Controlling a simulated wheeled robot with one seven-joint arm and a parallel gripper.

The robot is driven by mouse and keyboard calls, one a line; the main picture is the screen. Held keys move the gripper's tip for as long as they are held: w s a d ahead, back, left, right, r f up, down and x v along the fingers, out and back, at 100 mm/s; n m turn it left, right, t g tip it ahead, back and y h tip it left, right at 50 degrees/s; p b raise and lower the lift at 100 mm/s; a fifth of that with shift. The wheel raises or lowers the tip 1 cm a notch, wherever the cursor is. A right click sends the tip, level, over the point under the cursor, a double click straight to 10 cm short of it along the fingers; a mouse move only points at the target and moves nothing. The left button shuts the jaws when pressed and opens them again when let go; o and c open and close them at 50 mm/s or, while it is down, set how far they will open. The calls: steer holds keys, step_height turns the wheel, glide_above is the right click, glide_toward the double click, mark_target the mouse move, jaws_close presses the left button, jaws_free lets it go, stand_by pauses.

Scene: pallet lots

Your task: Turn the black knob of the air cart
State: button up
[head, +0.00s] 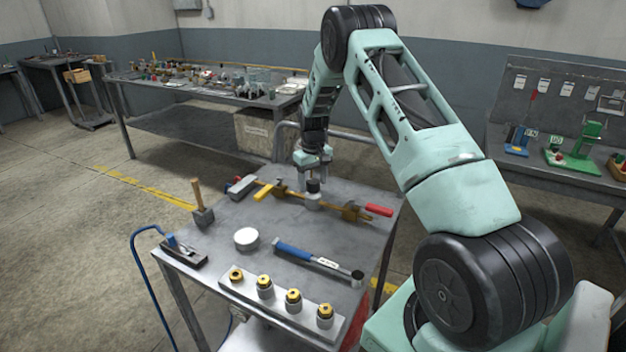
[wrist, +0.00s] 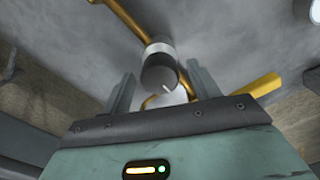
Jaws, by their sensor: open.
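The black knob (head: 313,185) stands upright on a pale grey base on the brass pipe of the air cart (head: 215,262). My gripper (head: 314,177) is open above the knob, pointing down. Its fingers also show in the wrist view (wrist: 157,88), one on each side of the knob with gaps. I cannot tell how far the fingertips reach down past its top.
A yellow lever (head: 263,192) and a red-handled valve (head: 378,209) sit on the same pipe.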

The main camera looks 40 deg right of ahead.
mark_target(313, 181)
steer(key=c, duration=1)
steer(key=shift+o, duration=0.2)
steer(key=shift+m, duration=0.7)
steer(key=o, duration=1)
steer(key=shift+c, duration=0.2)
step_height(313, 181, up, 17)
steer(key=b, duration=0.2)
steer(key=shift+r, duration=0.15)
